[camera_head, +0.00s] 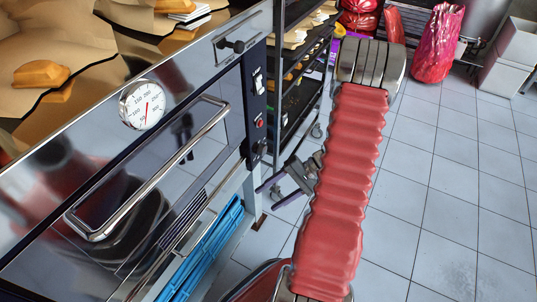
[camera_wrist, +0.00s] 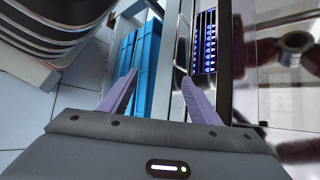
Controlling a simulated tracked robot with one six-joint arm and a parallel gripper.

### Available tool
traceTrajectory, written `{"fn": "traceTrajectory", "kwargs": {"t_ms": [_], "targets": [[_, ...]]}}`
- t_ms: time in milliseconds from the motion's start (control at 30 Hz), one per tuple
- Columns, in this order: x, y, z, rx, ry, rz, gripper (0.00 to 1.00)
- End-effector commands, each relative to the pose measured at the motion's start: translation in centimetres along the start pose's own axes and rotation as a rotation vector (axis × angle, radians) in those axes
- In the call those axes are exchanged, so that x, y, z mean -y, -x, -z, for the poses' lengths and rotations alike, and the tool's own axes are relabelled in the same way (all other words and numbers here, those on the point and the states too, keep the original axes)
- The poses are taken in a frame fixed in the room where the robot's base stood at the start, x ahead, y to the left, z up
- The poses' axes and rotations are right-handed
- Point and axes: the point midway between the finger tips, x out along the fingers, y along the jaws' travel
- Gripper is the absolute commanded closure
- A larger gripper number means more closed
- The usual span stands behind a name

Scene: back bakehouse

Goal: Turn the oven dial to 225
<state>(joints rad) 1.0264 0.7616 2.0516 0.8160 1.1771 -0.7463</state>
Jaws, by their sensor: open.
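The oven's (camera_head: 70,150) steel front stands at the left in the head view. A round white gauge (camera_head: 142,104) with numbers and a red needle is set in it; I cannot read its value surely. A dark control panel at the oven's right edge carries a dark knob (camera_head: 258,149), a red button or lamp (camera_head: 259,123) and a switch (camera_head: 258,84). The knob's marks are too small to read. My gripper (camera_head: 267,195) is just below and right of the knob, apart from it. In the wrist view its purple fingers (camera_wrist: 159,76) are spread and empty; no dial shows there.
A long bar handle (camera_head: 155,170) crosses the oven door. Blue crates (camera_head: 205,250) stand below, also in the wrist view (camera_wrist: 147,65). A dark rack (camera_head: 300,75) stands behind my gripper. The tiled floor (camera_head: 450,190) at right is clear.

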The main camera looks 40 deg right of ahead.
Motion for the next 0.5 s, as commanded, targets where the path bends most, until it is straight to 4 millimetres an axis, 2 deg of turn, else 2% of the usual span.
{"fn": "traceTrajectory", "kwargs": {"t_ms": [33,267,500], "targets": [[-0.8,-0.1,0.8,-0.011,-0.003,0.045,0.43],[-3.2,-0.4,4.7,-0.104,0.050,0.247,0.43],[-5.7,0.3,9.5,-0.297,0.176,0.444,0.43]]}}
